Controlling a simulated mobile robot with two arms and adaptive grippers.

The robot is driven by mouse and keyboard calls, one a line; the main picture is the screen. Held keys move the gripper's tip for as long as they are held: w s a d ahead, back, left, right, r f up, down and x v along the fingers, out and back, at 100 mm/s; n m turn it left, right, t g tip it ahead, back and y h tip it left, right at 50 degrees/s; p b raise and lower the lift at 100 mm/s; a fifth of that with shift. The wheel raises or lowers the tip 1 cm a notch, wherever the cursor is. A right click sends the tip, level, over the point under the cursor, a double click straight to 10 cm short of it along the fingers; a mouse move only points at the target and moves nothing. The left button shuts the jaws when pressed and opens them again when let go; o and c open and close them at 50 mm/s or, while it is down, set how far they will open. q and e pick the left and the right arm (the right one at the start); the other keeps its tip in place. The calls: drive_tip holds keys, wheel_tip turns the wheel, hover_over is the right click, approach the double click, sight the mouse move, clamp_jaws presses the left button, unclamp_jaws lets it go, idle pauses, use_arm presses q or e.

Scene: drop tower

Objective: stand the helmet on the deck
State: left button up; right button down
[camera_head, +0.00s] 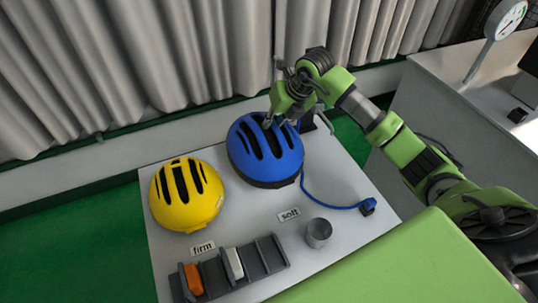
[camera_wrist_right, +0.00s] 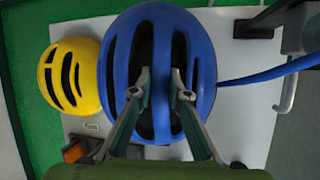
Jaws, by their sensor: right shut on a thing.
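A blue helmet (camera_head: 248,160) with dark vents is at the back of the white table (camera_head: 345,180), dome up. My right gripper (camera_head: 282,120) reaches it from above. In the right wrist view the fingers (camera_wrist_right: 162,84) are shut on a rib of the blue helmet (camera_wrist_right: 116,72) between its vents. I cannot tell whether its underside touches the table. A blue strap (camera_head: 335,205) runs from it to a blue buckle (camera_head: 368,206) on the table's right. A yellow helmet (camera_head: 178,212) rests to its left. My left gripper is not in view.
A grey rack (camera_head: 272,258) with an orange block (camera_head: 193,279) and a white block (camera_head: 234,263) stands at the front. Labels read "firm" (camera_head: 203,248) and "soft" (camera_head: 289,215). A grey cylinder (camera_head: 318,232) is nearby. A bench (camera_head: 435,95) with a gauge (camera_head: 511,20) stands right.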

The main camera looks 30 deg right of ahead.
wheel_tip(320, 180, down, 7)
drive_tip(key=p, duration=0.2)
drive_tip(key=shift+f, duration=0.15)
drive_tip(key=shift+f, duration=0.15)
drive_tip(key=c, duration=1.9)
unclamp_jaws()
